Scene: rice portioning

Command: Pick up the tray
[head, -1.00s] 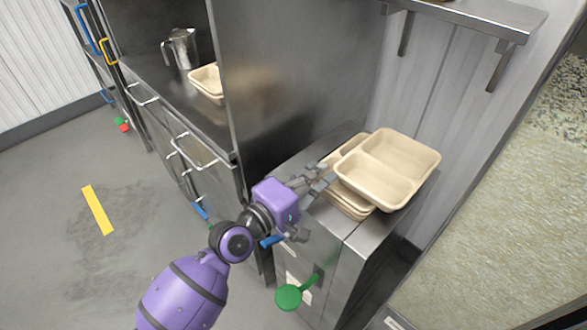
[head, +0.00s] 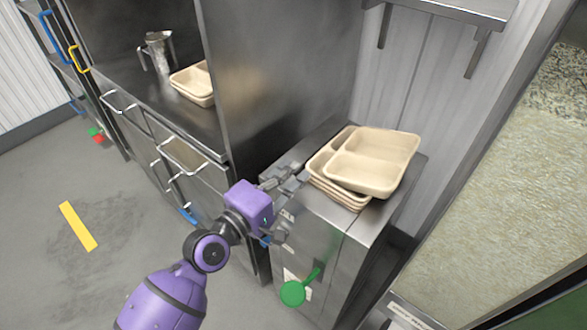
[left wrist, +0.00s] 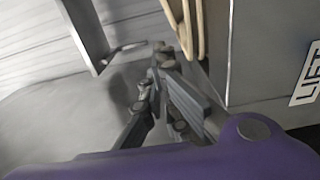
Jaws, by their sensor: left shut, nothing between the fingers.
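A stack of beige compartment trays (head: 340,196) lies on a steel cabinet, with the top tray (head: 376,160) turned askew and shifted to the right over those below. My left gripper (head: 300,178) is beside the left edge of the stack in the head view. It is shut and holds nothing. In the left wrist view, the closed fingers (left wrist: 160,62) are near the rims of the stacked trays (left wrist: 190,28), apart from them as far as I can tell. My right gripper is out of view.
The trays stand on a steel cabinet (head: 318,232) with a green round-ended handle (head: 293,293). A tall steel panel (head: 265,75) rises behind my gripper. A counter at the left holds a metal jug (head: 158,52) and more trays (head: 190,88). A wall shelf (head: 460,8) hangs above.

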